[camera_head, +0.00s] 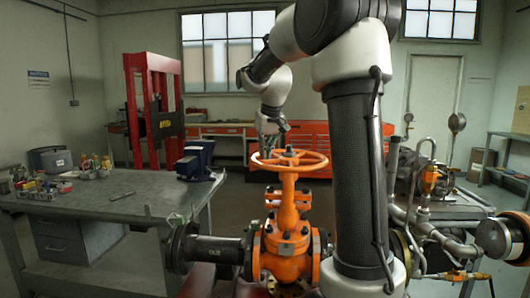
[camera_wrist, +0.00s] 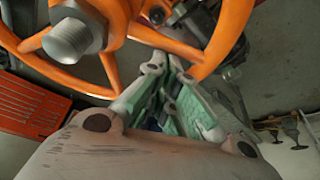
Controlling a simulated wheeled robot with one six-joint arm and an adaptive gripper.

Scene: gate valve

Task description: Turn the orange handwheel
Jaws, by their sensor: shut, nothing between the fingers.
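The orange handwheel (camera_head: 318,162) lies flat on top of an orange gate valve (camera_head: 286,242). In the wrist view, its curved rim (camera_wrist: 230,32) and spokes fill the top, with a grey threaded stem and nut (camera_wrist: 78,35) at the hub. My gripper (camera_head: 268,150) is over the wheel's left far side, pointing down. In the wrist view, my gripper (camera_wrist: 175,68) has its green-padded fingers close together, with the tips beside the rim and a spoke. Whether they touch the wheel I cannot tell. Nothing shows between the fingers.
A grey workbench (camera_head: 130,190) with a blue vise (camera_head: 197,160) and small items stands left. A red press (camera_head: 150,105) and an orange tool cabinet (camera_head: 310,140) stand behind. Pipes and gauges (camera_head: 430,185) crowd the right. A dark pipe (camera_head: 215,250) joins the valve's left side.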

